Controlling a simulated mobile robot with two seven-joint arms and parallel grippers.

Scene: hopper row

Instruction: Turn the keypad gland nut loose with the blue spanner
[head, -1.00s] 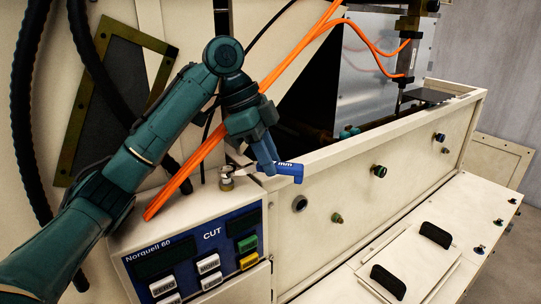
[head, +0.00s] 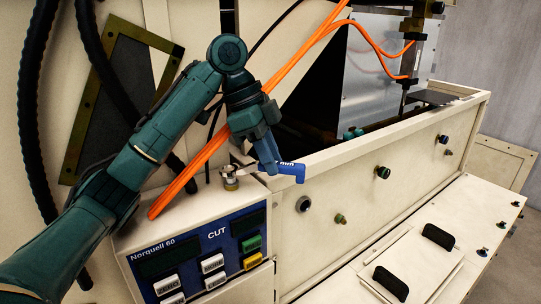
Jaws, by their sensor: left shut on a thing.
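The blue spanner (head: 290,171) is in my left gripper (head: 268,166), which is shut on it. The blue handle end points right, and the pale metal head points left. The spanner head is at the brass-coloured gland nut (head: 230,183) on top of the keypad box (head: 190,212). Whether the jaws are fully seated around the nut is too small to tell. A dark cable stands up from the box just left of the nut. My right gripper is not in view.
Orange hoses (head: 213,148) run diagonally down behind my left arm to the keypad top. A cream machine wall with several knobs (head: 383,172) stands to the right. A cover with two black handles (head: 438,237) lies at lower right.

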